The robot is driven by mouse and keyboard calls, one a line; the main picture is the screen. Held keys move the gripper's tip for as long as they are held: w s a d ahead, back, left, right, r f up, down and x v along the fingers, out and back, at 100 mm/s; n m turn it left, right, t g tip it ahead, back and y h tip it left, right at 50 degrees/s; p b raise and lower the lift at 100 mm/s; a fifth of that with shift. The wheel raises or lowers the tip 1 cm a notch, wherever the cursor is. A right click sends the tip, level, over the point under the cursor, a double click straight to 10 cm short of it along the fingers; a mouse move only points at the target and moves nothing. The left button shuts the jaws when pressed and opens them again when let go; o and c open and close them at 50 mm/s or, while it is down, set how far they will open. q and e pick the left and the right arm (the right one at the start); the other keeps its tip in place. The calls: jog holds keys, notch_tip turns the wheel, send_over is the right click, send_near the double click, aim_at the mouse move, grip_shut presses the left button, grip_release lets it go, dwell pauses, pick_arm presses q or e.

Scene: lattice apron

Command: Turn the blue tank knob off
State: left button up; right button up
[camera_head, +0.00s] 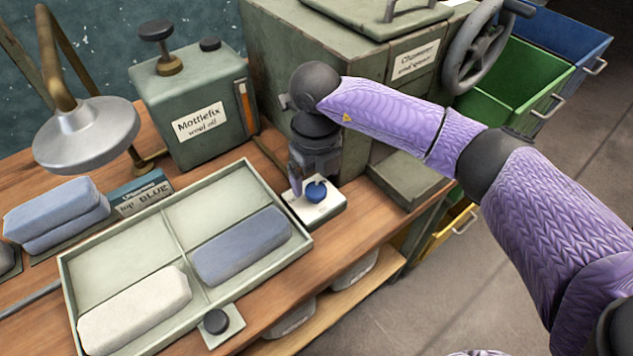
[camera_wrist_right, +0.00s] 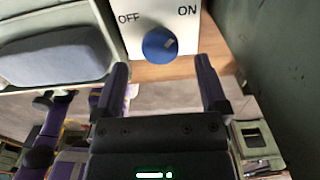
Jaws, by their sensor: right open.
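The blue tank knob (camera_head: 316,191) sits on a small white plate (camera_head: 325,207) at the tank's front. In the right wrist view the knob (camera_wrist_right: 160,44) has a pale mark on its upper right, toward the printed ON; OFF is at upper left. My right gripper (camera_head: 308,184) is right at the knob in the head view. In the wrist view its fingers (camera_wrist_right: 160,72) are open and empty, one to each side, with the knob just beyond the tips. Contact does not show. My left gripper is not in view.
A divided tray (camera_head: 174,226) with a blue-grey and a white block lies left of the knob. A green Mottlefix can (camera_head: 193,112) stands behind the tray. The green tank (camera_head: 283,60) and a handwheel (camera_head: 476,50) are at the back. A lamp (camera_head: 87,135) hangs at left.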

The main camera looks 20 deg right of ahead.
aim_at(316, 189)
jog(key=shift+f, duration=1.6)
grip_shut()
